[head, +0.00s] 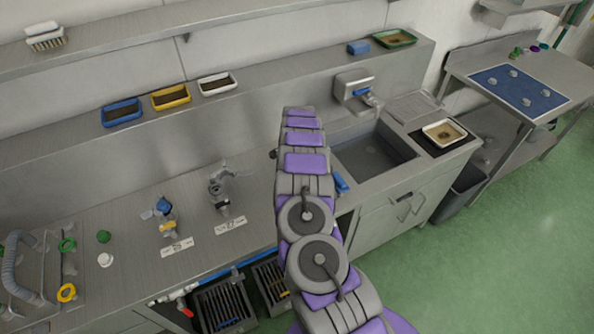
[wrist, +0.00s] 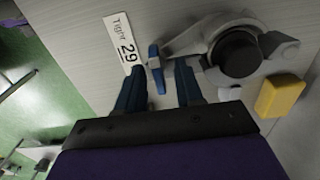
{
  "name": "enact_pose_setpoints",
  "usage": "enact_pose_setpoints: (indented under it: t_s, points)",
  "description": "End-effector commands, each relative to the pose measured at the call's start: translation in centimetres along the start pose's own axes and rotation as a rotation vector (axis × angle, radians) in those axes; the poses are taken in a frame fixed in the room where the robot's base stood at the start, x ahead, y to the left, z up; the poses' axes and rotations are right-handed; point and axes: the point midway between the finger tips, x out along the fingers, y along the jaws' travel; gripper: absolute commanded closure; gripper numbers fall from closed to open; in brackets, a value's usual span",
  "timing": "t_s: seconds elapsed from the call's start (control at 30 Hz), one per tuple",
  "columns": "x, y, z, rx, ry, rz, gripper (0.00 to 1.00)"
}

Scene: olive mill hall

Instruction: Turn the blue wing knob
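In the wrist view, a thin blue wing knob (wrist: 155,68) sticks out from a grey metal fitting (wrist: 238,50) with a round black cap. My gripper (wrist: 160,72) has two dark blue fingers set apart. The wing lies between the fingertips, seen nearly edge-on, with gaps showing on both sides. A white label (wrist: 124,42) with "29" is beside it. In the head view my arm hides the gripper and this spot.
A yellow block (wrist: 280,95) lies by the fitting. In the head view a grey tap (head: 222,180) stands on the counter left of my arm. A sink (head: 378,155) lies to the right. Blue, yellow and white trays (head: 218,82) stand on the ledge behind.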

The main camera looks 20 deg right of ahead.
Motion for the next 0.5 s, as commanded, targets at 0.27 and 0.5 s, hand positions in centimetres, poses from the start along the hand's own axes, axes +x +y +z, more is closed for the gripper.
enact_pose_setpoints:
  t_s: [0.27,0.5]
  points:
    - [-1.9,-0.1,0.1,-0.001,-0.001,-0.001,0.64]
    - [-7.0,-0.2,0.0,0.000,0.000,-0.006,0.64]
